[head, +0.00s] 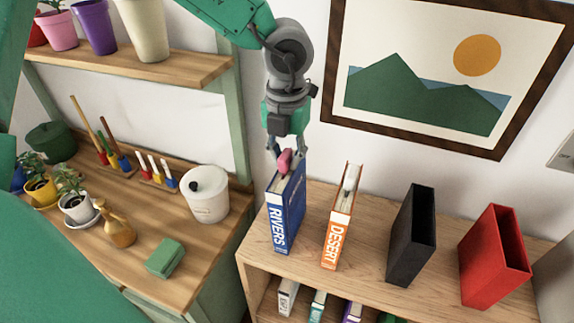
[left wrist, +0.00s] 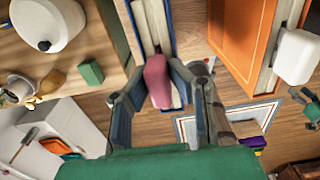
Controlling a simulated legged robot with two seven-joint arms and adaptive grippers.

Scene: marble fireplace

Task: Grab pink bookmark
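The pink bookmark (head: 285,161) sticks up from the top of the blue book "RIVERS" (head: 287,212), which stands upright on the wooden shelf top. My left gripper (head: 286,157) is above this book with a finger on each side of the bookmark. In the left wrist view, the bookmark (left wrist: 158,78) lies between the fingertips (left wrist: 158,72), which appear to touch both its sides. Its lower part is hidden in the blue book (left wrist: 148,25).
An orange book "DESERT" (head: 338,222) with a white bookmark (head: 350,180) stands to the right. A black holder (head: 410,235) and a red holder (head: 494,256) stand farther right. A desk (head: 130,205) with pots is at left. A framed picture (head: 435,75) hangs behind.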

